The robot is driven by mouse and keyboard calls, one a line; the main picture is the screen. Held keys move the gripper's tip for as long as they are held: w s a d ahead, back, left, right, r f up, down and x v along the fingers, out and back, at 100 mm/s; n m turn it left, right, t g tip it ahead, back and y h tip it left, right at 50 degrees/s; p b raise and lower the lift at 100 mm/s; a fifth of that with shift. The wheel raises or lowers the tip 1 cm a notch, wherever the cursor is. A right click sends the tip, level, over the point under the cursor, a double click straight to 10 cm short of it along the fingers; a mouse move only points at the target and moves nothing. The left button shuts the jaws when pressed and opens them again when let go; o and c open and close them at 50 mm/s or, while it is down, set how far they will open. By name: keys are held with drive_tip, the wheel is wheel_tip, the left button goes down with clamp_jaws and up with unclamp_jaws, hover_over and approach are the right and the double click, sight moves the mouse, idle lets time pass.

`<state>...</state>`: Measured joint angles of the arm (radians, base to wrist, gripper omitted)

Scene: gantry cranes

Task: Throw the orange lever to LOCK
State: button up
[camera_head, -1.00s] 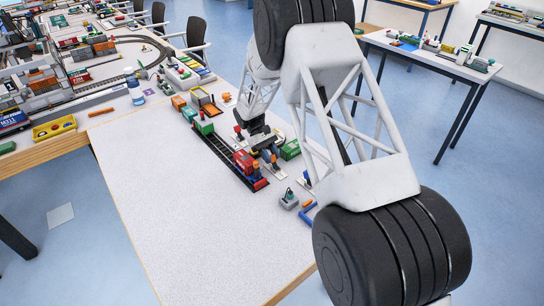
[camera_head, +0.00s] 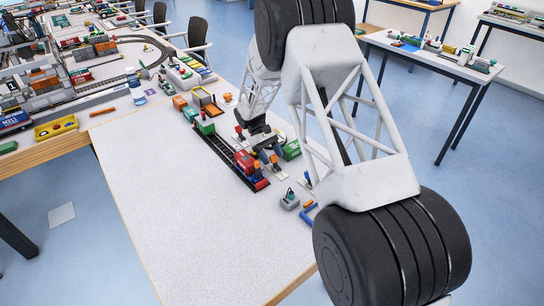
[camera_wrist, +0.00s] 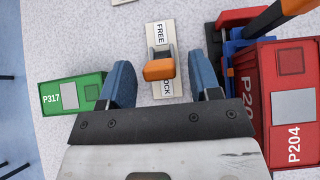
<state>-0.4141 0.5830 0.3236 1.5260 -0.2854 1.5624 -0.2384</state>
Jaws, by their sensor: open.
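In the wrist view the orange lever (camera_wrist: 158,69) stands on a pale plate (camera_wrist: 160,92) marked FREE at the top and LOCK at the bottom. Its orange handle lies between the two words and covers the start of LOCK; its exact tilt is hard to tell. My gripper (camera_wrist: 161,68) is open, with one blue finger left and one right of the handle, and no contact shows. In the head view my gripper (camera_head: 259,142) is low over the table beside the train track, and it and my arm partly hide this area, so I cannot single out the lever there.
A green container (camera_wrist: 75,104) marked P317 stands close to the left finger. A red container (camera_wrist: 293,105) marked P204 and blue and orange parts stand close on the right. In the head view a track (camera_head: 222,152) runs alongside. The table's front (camera_head: 200,235) is clear.

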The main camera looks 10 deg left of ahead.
drive_tip(key=v, duration=0.7)
drive_tip(key=shift+w+a+r, duration=0.2)
idle(0.4)
drive_tip(key=s+d+r+m+t+y, duration=0.2)
drive_tip(key=s+d+r, duration=0.75)
drive_tip(key=r, duration=0.25)
drive_tip(key=s+d+r+m+t+y, duration=0.2)
drive_tip(key=s+d+r+y, duration=0.1)
drive_tip(key=s+d+r, duration=0.75)
drive_tip(key=s+d+r+m+t, duration=0.1)
drive_tip(key=s+d, duration=0.3)
drive_tip(key=s, duration=0.6)
drive_tip(key=s+d+r+m+t+y, duration=0.1)
drive_tip(key=s+d+r+m+t, duration=0.1)
drive_tip(key=s, duration=0.7)
drive_tip(key=s+d+r+m+t+y, duration=0.1)
drive_tip(key=s+d+m+t, duration=0.1)
drive_tip(key=s+d, duration=0.4)
drive_tip(key=s, duration=0.4)
drive_tip(key=shift+s+r+t, duration=0.2)
drive_tip(key=shift+s+t, duration=0.15)
drive_tip(key=shift+t, duration=0.05)
